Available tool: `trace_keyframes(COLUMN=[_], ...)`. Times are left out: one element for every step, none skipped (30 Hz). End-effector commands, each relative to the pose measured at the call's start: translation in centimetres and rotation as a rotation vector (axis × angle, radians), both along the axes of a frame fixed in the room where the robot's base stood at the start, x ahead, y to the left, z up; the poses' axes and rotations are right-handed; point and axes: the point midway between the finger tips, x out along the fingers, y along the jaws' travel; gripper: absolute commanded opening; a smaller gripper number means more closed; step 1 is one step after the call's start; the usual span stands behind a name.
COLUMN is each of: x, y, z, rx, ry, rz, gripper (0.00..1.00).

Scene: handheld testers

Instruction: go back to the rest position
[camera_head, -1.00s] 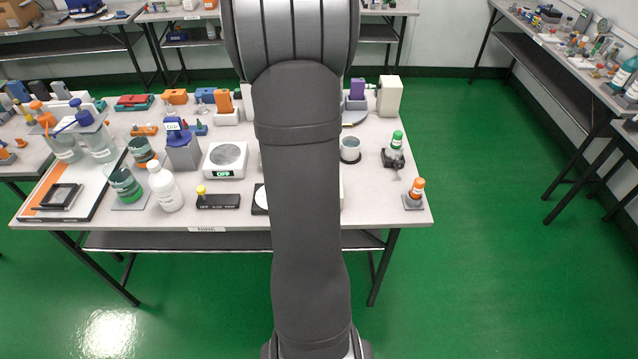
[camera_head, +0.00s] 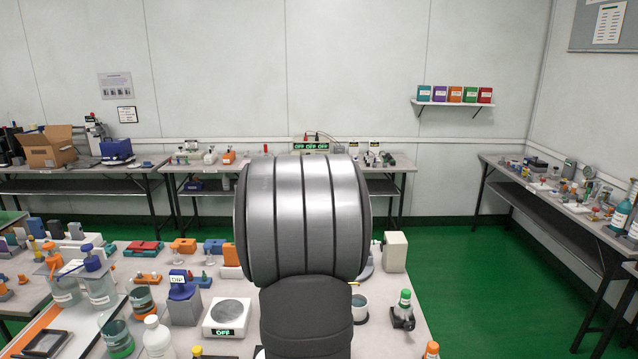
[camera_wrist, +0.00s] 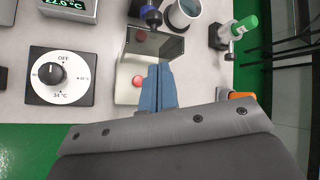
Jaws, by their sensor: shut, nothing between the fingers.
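My gripper (camera_wrist: 158,72) shows in the wrist view with its two blue fingers together and nothing between them. It points at the work table (camera_wrist: 205,92), over or near a device with a red button (camera_wrist: 138,81); I cannot tell the gap. In the head view my own arm fills the middle and hides my gripper and part of the table (camera_head: 385,335).
A dial plate (camera_wrist: 60,76) with a black knob lies left of the fingers. A green-capped bottle (camera_wrist: 243,27) stands at the right. In the head view, a balance-like device (camera_head: 227,316) marked OFF and a white bottle (camera_head: 157,337) stand left of my arm. Green floor is open at right.

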Motion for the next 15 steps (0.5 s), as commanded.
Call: trace_keyframes(x=[0.0, 0.0, 0.0, 0.0, 0.0, 0.0, 0.0, 0.0, 0.0, 0.0, 0.0, 0.0, 0.0, 0.0, 0.0], y=[0.0, 0.0, 0.0, 0.0, 0.0, 0.0, 0.1, 0.1, 0.1, 0.1, 0.1, 0.1, 0.1, 0.1, 0.1], z=[0.4, 0.6, 0.9, 1.0, 1.2, 1.3, 1.4, 1.5, 1.6, 1.6, 1.7, 1.7, 1.7, 1.8, 1.8], rx=[0.001, 0.000, 0.002, 0.001, 0.003, 0.003, 0.003, 0.002, 0.002, 0.003, 0.003, 0.003, 0.003, 0.003, 0.003], ry=[-0.003, -0.002, -0.002, -0.002, -0.002, -0.001, -0.001, -0.001, -0.001, 0.000, 0.000, -0.001, -0.001, -0.001, 0.000], rz=[-0.001, 0.000, 0.000, 0.000, 0.000, 0.001, 0.001, 0.002, 0.002, 0.002, 0.002, 0.002, 0.003, 0.003, 0.003], gripper=[0.00, 0.00, 0.00, 0.00, 0.00, 0.00, 0.00, 0.00, 0.00, 0.00, 0.00, 0.00, 0.00, 0.00, 0.00])
